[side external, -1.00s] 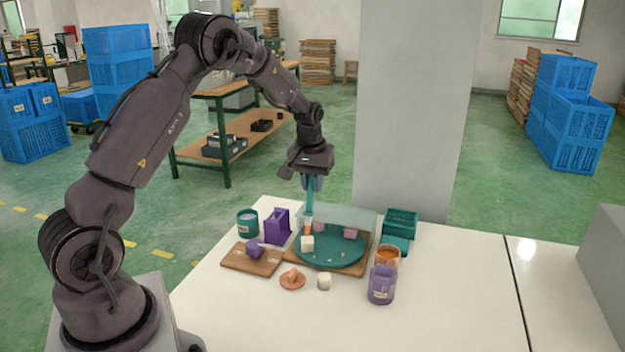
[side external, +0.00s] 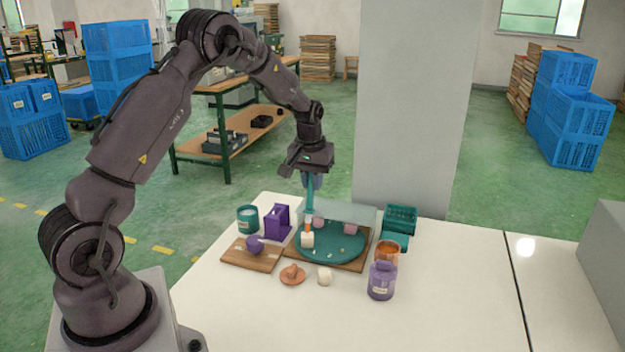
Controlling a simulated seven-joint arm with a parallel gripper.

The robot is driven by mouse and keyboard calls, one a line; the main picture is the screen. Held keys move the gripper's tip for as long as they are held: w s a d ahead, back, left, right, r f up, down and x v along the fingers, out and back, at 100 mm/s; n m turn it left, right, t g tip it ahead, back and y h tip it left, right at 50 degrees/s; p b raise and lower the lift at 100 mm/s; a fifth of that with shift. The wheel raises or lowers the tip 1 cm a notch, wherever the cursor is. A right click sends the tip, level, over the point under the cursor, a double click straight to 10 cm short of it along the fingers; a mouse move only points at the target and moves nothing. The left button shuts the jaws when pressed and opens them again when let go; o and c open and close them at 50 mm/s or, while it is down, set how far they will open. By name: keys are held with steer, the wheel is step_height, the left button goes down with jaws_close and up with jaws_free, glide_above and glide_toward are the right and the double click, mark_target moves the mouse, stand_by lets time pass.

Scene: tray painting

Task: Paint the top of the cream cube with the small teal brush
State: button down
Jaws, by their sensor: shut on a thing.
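My gripper (side external: 311,179) is shut on the small teal brush (side external: 309,196), which hangs upright, bristles down. The brush's orange lower end is at the top of a cream cube (side external: 307,241). The cube stands at the left of a round teal tray (side external: 335,251). The brush tip looks to be touching the cube or just over it; I cannot tell which. Some orange shows where they meet, too small to tell whether it is paint on the cube or the brush end.
Pink blocks (side external: 351,228) stand at the tray's back by a clear screen (side external: 350,212). An orange jar (side external: 386,255) and purple jar (side external: 381,284) stand right. A purple holder (side external: 277,222), teal jar (side external: 248,219) and wooden board (side external: 252,259) are left. The table's right side is clear.

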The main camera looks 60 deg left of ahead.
steer(key=shift+f, duration=0.25)
stand_by(0.4)
steer(key=shift+s+a, duration=0.25)
steer(key=shift+s, duration=0.05)
steer(key=shift+w+d, duration=0.1)
steer(key=shift+w+d, duration=0.4)
steer(key=shift+s+a, duration=0.1)
steer(key=shift+a, duration=0.05)
steer(key=shift+s+a, duration=0.35)
steer(key=shift+w+d, duration=0.1)
